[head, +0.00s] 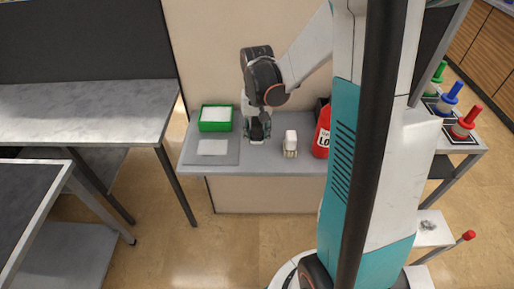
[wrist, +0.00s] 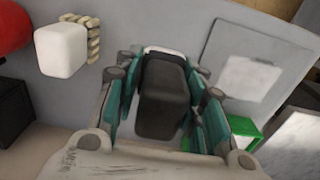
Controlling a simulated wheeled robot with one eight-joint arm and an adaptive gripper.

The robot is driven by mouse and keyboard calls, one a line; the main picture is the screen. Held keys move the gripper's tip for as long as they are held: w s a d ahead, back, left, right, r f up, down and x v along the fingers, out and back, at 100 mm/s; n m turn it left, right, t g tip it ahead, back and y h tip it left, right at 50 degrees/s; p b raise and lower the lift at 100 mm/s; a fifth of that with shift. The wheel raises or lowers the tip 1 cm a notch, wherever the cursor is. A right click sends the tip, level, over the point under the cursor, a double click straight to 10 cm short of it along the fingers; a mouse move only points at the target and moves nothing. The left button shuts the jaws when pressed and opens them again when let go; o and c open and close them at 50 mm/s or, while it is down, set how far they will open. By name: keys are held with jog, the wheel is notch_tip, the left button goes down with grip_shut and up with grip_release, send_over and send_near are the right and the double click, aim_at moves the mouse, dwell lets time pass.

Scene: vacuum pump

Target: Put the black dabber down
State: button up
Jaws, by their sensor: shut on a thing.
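My gripper (wrist: 165,95) is shut on the black dabber (wrist: 162,97), a dark rounded block between the teal fingers in the wrist view. In the head view my gripper (head: 258,128) is over the grey table (head: 258,159), between the green box and a white block. The black dabber is mostly hidden by the fingers in the head view. A pale edge shows just beyond the dabber in the wrist view. I cannot tell whether the dabber touches the table.
A green box (head: 215,126) with white content and a grey mat with a white sheet (head: 212,147) lie to the left. A white block on a ribbed tan base (head: 290,144) and a red bottle (head: 321,135) stand to the right. Dabbers in blue, green and red (head: 467,122) stand far right.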

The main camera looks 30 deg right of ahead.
aim_at(257, 151)
notch_tip(257, 151, down, 6)
jog(key=shift+r+b, duration=0.15)
jog(key=shift+b, duration=0.65)
jog(key=shift+r, duration=0.1)
jog(key=shift+s+f+b, duration=0.1)
jog(key=shift+f+b, duration=0.2)
jog(key=o, duration=0.8)
jog(key=shift+a, duration=0.1)
jog(key=o, duration=0.3)
jog(key=shift+f, duration=0.1)
